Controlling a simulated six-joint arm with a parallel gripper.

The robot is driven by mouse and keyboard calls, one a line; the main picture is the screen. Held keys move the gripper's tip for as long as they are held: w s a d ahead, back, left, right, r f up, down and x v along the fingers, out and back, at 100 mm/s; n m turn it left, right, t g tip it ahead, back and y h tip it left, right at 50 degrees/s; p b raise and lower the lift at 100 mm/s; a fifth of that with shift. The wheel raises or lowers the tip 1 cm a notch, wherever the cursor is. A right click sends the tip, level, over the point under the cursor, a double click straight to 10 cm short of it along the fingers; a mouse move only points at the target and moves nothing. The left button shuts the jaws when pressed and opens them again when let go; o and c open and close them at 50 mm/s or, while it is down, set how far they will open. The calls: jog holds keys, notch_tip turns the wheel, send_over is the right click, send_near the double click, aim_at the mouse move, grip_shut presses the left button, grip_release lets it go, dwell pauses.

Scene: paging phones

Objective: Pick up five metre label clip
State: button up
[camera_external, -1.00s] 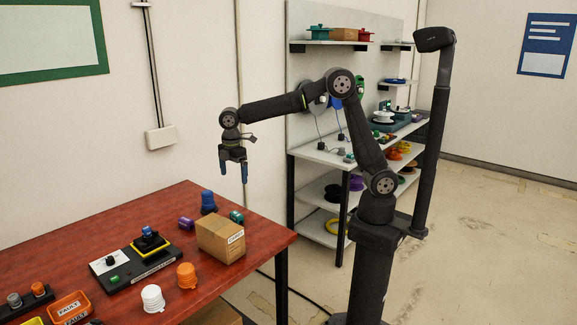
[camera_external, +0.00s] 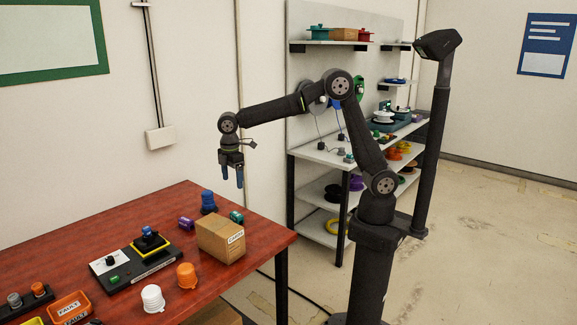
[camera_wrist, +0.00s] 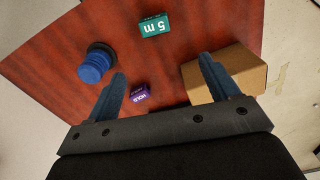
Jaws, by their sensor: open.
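The five metre label clip (camera_wrist: 154,26) is a teal block marked "5 m", lying on the red-brown table near the top of the wrist view. In the external view the teal clip (camera_external: 236,216) lies behind the cardboard box near the table's far edge. My gripper (camera_wrist: 165,82) is open and empty, with its two blue fingers apart. In the external view my gripper (camera_external: 231,178) hangs fingers-down in the air above the table's far side, well above the clip and not touching it.
A cardboard box (camera_external: 220,240) stands close to the clip. A blue ribbed piece (camera_wrist: 95,64) and a purple "HOLD" clip (camera_wrist: 139,93) lie nearby. A black panel (camera_external: 137,263), an orange piece (camera_external: 187,275) and a white piece (camera_external: 153,298) are nearer the front. Table (camera_external: 140,215) is bare at back left.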

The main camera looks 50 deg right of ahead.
send_over(236, 213)
jog(key=a, duration=0.1)
jog(key=f, duration=0.7)
jog(key=s+f, duration=0.1)
jog(key=f, duration=0.3)
jog(key=shift+a+f, duration=0.1)
jog(key=shift+f, duration=0.25)
jog(key=shift+w+d+f, duration=0.1)
jog(key=shift+d+f, duration=0.1)
jog(key=shift+f, duration=0.7)
jog(key=shift+w+d+f, duration=0.15)
jog(key=shift+f, duration=0.75)
jog(key=shift+w+d+f, duration=0.1)
jog(key=shift+d+f, duration=0.1)
jog(key=shift+f, duration=0.7)
jog(key=c, duration=1)
